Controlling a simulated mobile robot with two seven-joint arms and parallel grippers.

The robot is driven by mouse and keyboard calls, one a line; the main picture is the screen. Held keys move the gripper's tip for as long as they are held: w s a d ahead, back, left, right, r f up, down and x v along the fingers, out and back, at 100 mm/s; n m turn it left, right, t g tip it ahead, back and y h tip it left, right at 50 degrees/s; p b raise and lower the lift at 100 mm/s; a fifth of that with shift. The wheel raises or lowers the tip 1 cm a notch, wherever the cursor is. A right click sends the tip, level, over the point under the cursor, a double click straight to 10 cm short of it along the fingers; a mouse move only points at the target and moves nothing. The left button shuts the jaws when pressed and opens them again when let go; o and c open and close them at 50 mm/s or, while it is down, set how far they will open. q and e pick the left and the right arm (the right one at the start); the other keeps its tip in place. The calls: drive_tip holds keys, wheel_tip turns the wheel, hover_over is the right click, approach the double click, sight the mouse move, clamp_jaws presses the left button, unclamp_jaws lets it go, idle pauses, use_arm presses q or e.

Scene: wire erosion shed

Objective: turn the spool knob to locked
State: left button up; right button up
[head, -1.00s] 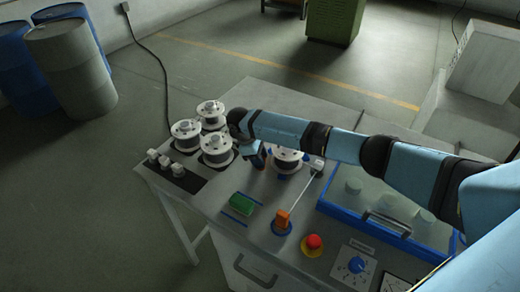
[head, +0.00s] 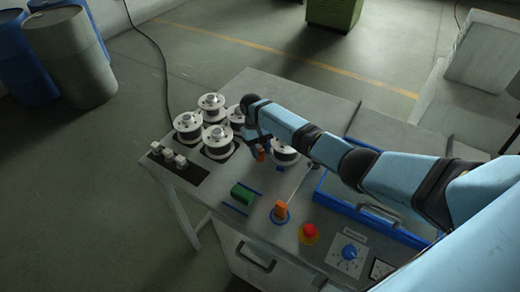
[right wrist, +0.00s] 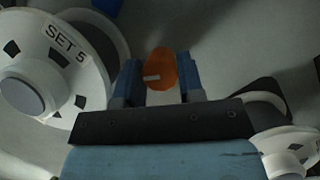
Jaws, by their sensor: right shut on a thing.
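My right gripper (head: 260,150) reaches down between the white spools on the grey bench. In the right wrist view its two blue fingers (right wrist: 157,82) stand on either side of a rounded orange knob (right wrist: 160,62) and are shut on it. The knob carries a short white mark that lies nearly level in that view. In the head view only a small orange part of the knob (head: 261,156) shows below the fingers. Any lock marking around the knob is hidden or too small to read. My left gripper is not in view.
A spool marked SET 5 (right wrist: 65,72) is close to the fingers, and another spool (head: 285,153) stands to their right. Several spools (head: 217,138) stand left. A green block (head: 243,193), an orange handle (head: 280,211), a red button (head: 309,232) and a blue dial (head: 349,252) lie nearer.

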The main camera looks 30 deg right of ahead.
drive_tip(key=shift+m+y, duration=0.4)
drive_tip(key=shift+m, duration=0.7)
drive_tip(key=shift+w, duration=0.1)
drive_tip(key=shift+r, duration=0.1)
drive_tip(key=o, duration=0.9)
